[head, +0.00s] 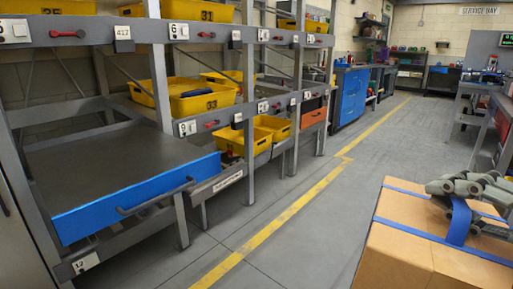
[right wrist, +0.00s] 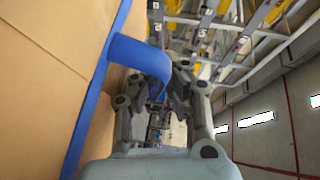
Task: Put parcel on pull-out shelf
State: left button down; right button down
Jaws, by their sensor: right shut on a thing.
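The parcel (head: 405,250) is a brown cardboard box with blue straps and a blue strap handle (head: 459,222) on top, at the lower right of the head view. My right gripper (head: 462,196) is at the top of the parcel, shut on the handle. In the right wrist view the parcel (right wrist: 45,80) fills the left side and the handle (right wrist: 140,55) runs between the fingers (right wrist: 160,95). The pull-out shelf (head: 110,165) is a dark flat board with a blue front (head: 140,198) and a bar handle, at the left; its visible top is empty. My left gripper is not in view.
Grey racking with yellow bins (head: 205,100) stands behind and right of the shelf. A rack post (head: 160,90) rises near the shelf's right side. A yellow line (head: 290,210) runs along the open floor between racking and parcel. Workbenches (head: 475,90) stand at the far right.

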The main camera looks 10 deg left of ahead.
aim_at(119, 166)
jog(key=u, duration=1.8)
jog(key=i+u, duration=0.1)
jog(key=u, duration=0.35)
jog(key=i+u, duration=0.15)
jog(key=u, duration=0.3)
jog(key=i+u, duration=0.1)
jog(key=u, duration=0.35)
jog(key=i+l, duration=0.2)
jog(key=i, duration=0.25)
jog(key=i+l+z, duration=0.1)
jog(key=i+l, duration=0.15)
jog(key=i, duration=0.15)
jog(key=i+l, duration=0.15)
jog(key=i, duration=0.3)
jog(key=i+z, duration=0.1)
jog(key=z, duration=1.85)
